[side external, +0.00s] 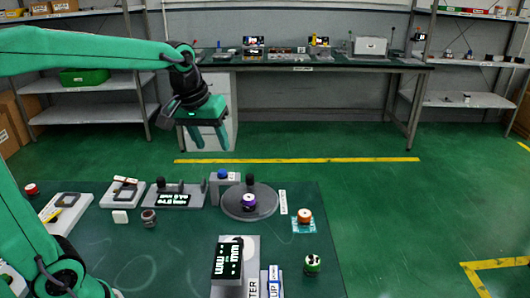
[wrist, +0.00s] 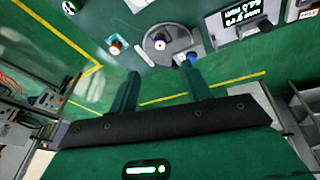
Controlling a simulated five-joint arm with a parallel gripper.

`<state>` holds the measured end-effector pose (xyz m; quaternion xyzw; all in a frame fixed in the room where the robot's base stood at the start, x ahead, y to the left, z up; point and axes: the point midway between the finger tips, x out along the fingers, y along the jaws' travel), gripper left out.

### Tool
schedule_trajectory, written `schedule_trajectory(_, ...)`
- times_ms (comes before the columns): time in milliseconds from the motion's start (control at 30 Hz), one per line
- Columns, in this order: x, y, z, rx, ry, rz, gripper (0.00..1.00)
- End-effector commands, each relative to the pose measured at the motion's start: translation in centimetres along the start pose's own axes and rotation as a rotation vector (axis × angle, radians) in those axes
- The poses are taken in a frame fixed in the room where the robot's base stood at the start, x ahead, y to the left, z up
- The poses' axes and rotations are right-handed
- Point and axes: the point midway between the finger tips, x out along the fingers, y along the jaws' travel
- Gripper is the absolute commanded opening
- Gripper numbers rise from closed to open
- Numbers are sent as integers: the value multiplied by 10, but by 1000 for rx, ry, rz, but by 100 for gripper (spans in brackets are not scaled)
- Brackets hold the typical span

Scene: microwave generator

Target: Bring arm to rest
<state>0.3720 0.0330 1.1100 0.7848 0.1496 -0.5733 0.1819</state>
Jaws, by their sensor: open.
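My gripper (side external: 209,132) is held high above the far left part of the green work table (side external: 160,255), with its fingers pointing down. Its two green fingers also show spread apart in the wrist view (wrist: 162,88). Nothing is between them, and they touch nothing. In the side view my arm comes in from the left edge and reaches across at the top.
Below stand a round grey turntable (side external: 262,207) with a purple-ringed piece (side external: 249,200), an orange-ringed piece (side external: 305,216), a green-ringed piece (side external: 312,264) and a display box (side external: 227,260). A blue-topped block (side external: 222,186) stands at the back edge. A workbench (side external: 320,62) is behind.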

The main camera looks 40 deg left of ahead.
Motion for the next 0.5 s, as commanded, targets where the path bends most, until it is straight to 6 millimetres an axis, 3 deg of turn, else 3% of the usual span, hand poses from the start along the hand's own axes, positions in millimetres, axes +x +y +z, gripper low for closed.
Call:
schedule_trajectory(200, -17, -9, 43, 129, 49, 26, 48)
schedule_trajectory(500, -23, -24, 99, 307, 116, 53, 48)
